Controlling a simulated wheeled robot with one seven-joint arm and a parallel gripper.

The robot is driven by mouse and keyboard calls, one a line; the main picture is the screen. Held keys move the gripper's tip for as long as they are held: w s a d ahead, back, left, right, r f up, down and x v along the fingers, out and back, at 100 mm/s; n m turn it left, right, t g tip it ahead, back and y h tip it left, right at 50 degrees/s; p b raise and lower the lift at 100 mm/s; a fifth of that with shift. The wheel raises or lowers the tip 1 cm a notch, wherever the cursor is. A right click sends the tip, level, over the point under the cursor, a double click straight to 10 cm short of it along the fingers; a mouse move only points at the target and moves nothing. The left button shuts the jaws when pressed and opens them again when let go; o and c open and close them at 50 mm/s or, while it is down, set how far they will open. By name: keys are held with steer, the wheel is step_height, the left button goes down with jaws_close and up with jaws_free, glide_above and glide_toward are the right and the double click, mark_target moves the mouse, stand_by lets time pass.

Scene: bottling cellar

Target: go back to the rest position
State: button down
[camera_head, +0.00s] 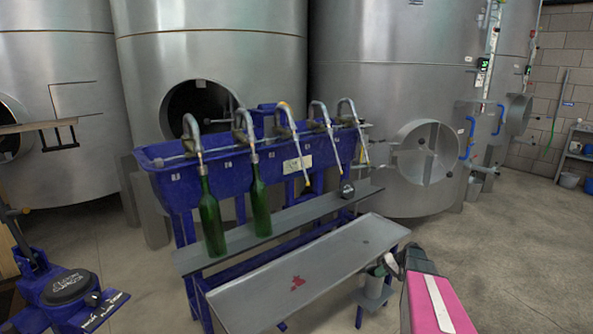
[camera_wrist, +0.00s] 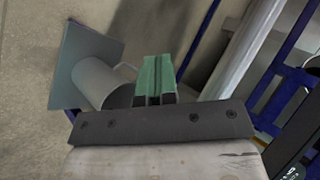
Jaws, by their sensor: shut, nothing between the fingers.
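My gripper (camera_head: 378,269) is low at the right end of the filling bench, beside the grey tray, with my pink arm link behind it. In the wrist view its two green fingers (camera_wrist: 155,78) are together with nothing between them. A grey cylindrical vessel (camera_wrist: 103,84) stands on a square grey plate (camera_wrist: 72,65) just left of the fingers, lower down. Whether the fingers touch it I cannot tell. The head view shows the small grey stand (camera_head: 376,296) under my gripper, partly hidden by it.
The blue filler (camera_head: 225,170) has several curved spouts. Two green bottles (camera_head: 211,222) (camera_head: 260,205) stand under the left spouts on the grey shelf (camera_head: 300,222). The sloping grey tray (camera_head: 255,295) bears a red mark. Steel tanks (camera_head: 215,50) stand behind. Floor at right (camera_head: 530,260) is clear.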

steer(key=s+a+r+h, duration=0.4)
steer(key=s+a+r, duration=0.2)
steer(key=s+a, duration=0.3)
steer(key=s+a+r+h, duration=0.5)
steer(key=s+a+r, duration=0.2)
steer(key=s+a, duration=0.3)
steer(key=s, duration=0.3)
steer(key=shift+s, duration=0.3)
